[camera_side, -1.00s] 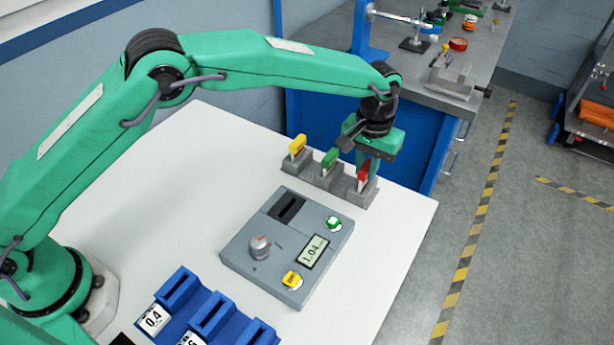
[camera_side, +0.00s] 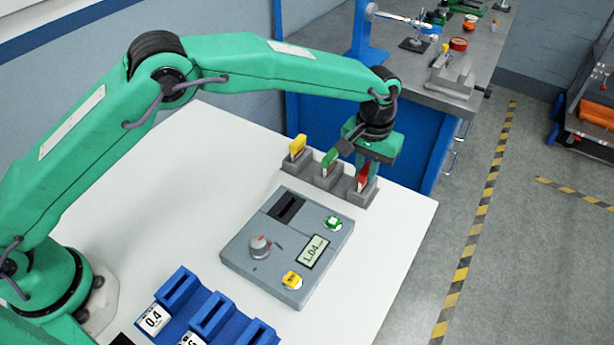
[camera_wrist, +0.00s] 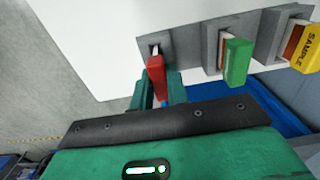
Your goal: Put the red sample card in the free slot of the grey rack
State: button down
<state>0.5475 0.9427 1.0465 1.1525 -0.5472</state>
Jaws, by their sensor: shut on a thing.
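The red sample card (camera_side: 364,174) is at the right-hand block of the grey rack (camera_side: 325,181). It looks slightly tilted in the side view. In the wrist view, the red card (camera_wrist: 156,76) lies between the fingers of my gripper (camera_wrist: 160,90), which is shut on it. Its far end is at the dark slot opening of the end block (camera_wrist: 168,42); how deep it sits in the slot I cannot tell. My gripper (camera_side: 366,160) is above and behind this block, its fingers mostly hidden in the side view.
A grey device (camera_side: 285,247) with a display lies in front. Blue holders (camera_side: 210,315) stand at the front. The white table (camera_side: 150,205) is clear at left.

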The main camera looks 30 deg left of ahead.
jog(key=shift+f, duration=0.2)
jog(key=c, duration=1)
grip_release()
jog(key=shift+o, duration=0.2)
jog(key=shift+r, duration=4.05)
